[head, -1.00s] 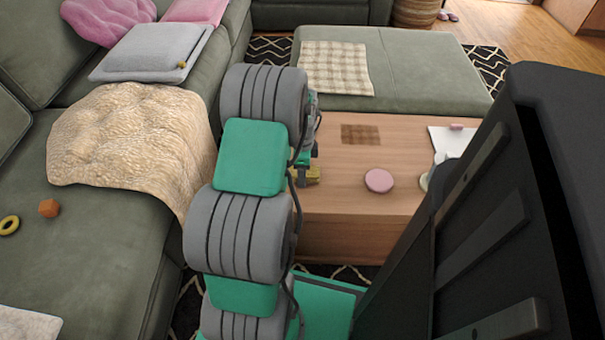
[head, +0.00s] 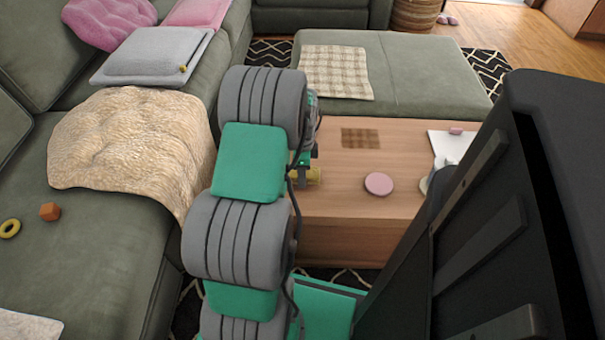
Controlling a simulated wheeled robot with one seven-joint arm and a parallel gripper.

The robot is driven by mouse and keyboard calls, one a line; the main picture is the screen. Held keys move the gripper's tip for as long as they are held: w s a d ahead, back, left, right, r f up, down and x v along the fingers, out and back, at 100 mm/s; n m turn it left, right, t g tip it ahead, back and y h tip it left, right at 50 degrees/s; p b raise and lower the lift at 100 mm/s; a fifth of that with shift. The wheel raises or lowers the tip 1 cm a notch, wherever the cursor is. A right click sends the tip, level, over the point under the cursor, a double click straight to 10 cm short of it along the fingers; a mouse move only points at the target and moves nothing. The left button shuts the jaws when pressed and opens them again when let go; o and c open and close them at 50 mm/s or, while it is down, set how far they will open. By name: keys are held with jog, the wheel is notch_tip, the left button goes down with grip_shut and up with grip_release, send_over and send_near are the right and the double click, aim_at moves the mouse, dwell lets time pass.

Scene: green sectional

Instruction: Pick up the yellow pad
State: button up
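A small yellow object (head: 310,177), which looks like the yellow pad, is at the left part of the wooden coffee table (head: 350,205). Its left part is hidden behind my arm. My gripper (head: 303,164) is at the yellow object, just above or against it. Most of the gripper is hidden behind my own arm links, and the fingers are too small and covered to tell whether they are open or shut. I cannot tell whether the object rests on the table or is held.
A pink disc (head: 379,184), a brown checked patch (head: 360,138) and a white sheet (head: 450,143) are on the table. A green ottoman (head: 425,75) stands behind it. The green sofa at left holds a beige blanket (head: 130,145), an orange block (head: 50,211) and a yellow ring (head: 9,229).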

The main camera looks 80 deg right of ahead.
jog(key=s+a+r+p, duration=0.3)
jog(key=a+r+p, duration=0.2)
jog(key=a+r, duration=0.6)
jog(key=a, duration=0.2)
jog(key=shift+a+r, duration=0.25)
jog(key=shift+a, duration=0.1)
